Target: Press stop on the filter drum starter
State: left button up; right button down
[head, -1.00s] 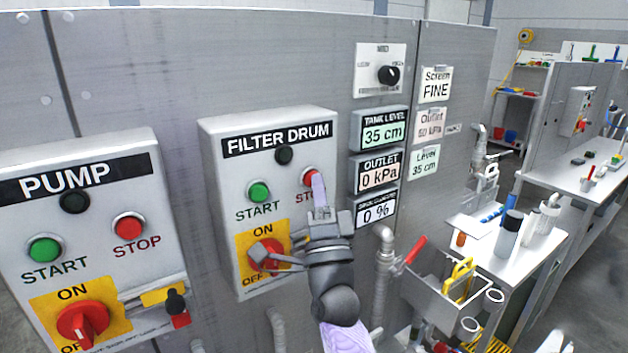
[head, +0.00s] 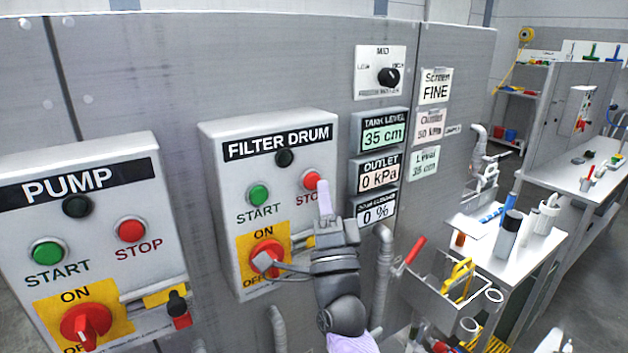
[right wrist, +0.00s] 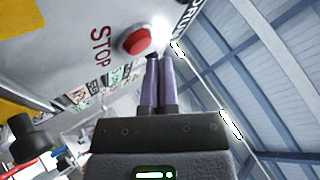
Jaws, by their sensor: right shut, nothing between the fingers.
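The filter drum starter (head: 222,190) is a grey box on the panel, with a green START button (head: 258,195), a red STOP button (head: 311,179), a dark lamp (head: 284,157) and a red rotary switch (head: 266,252) on a yellow plate. My right gripper (head: 324,185) is shut and empty, its fingertips just right of and below the STOP button. In the right wrist view the red STOP button (right wrist: 138,40) lies just beyond the closed fingers; whether they touch it I cannot tell. My left gripper is not in view.
The pump starter (head: 120,180) with its own buttons is at the left. Displays (head: 384,134) and a selector knob (head: 388,77) sit right of the drum starter.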

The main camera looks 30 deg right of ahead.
jog(key=shift+y, duration=0.3)
jog(key=s+p, duration=0.2)
jog(key=s, duration=0.3)
jog(key=shift+d, duration=0.2)
dwell(0.3)
